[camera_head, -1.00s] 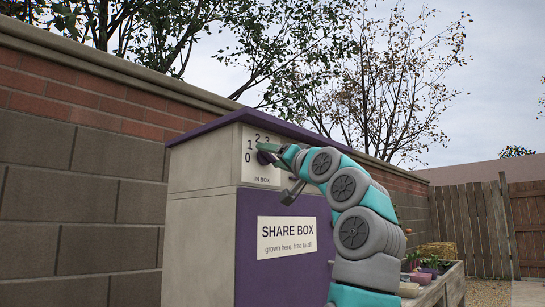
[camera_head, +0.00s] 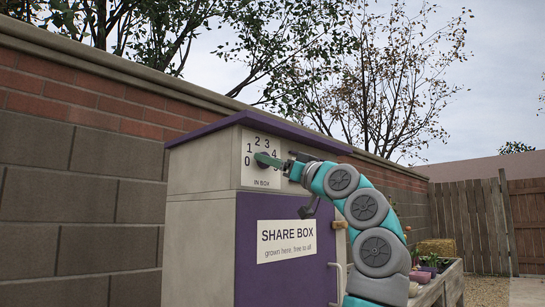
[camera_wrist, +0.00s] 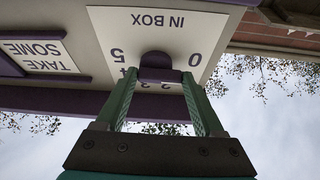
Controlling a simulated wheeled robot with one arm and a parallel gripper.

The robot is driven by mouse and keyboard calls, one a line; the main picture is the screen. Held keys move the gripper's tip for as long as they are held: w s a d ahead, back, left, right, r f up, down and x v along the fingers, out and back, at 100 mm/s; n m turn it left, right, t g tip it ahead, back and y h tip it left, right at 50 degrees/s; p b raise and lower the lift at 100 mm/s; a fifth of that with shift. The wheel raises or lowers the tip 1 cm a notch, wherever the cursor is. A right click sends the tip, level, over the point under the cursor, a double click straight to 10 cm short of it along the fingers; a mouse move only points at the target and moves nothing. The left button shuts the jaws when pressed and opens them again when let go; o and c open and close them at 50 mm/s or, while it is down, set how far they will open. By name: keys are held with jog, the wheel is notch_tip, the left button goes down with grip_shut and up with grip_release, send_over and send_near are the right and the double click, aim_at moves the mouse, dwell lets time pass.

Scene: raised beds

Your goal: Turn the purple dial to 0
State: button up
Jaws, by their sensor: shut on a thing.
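The purple dial (camera_wrist: 160,68) sits on a white number plate (camera_wrist: 165,22) marked IN BOX, on the upper front of the share box. In the wrist view, which is upside down, my gripper (camera_wrist: 160,76) has one green finger on each side of the dial and is shut on it. In the head view my gripper (camera_head: 262,159) reaches the plate (camera_head: 249,174) from the right and hides most of the dial. The numbers 0 to 5 show around it. I cannot tell which number the dial points to.
The share box has a purple door (camera_head: 255,285) with a SHARE BOX sign (camera_head: 287,240) below the plate. A purple roof edge (camera_head: 290,131) overhangs above. A brick and block wall (camera_head: 80,180) stands behind.

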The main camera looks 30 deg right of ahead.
jog(key=shift+d+n+g+y+p, duration=0.1)
jog(key=shift+n+g+y+p, duration=0.6)
jog(key=shift+n, duration=1)
jog(key=o, duration=1.4)
jog(key=shift+f, duration=0.1)
jog(key=b+v, duration=0.2)
jog(key=v, duration=0.5)
jog(key=shift+s+d+f+b, duration=0.15)
jog(key=shift+s+f+b, duration=0.15)
jog(key=shift+b, duration=0.1)
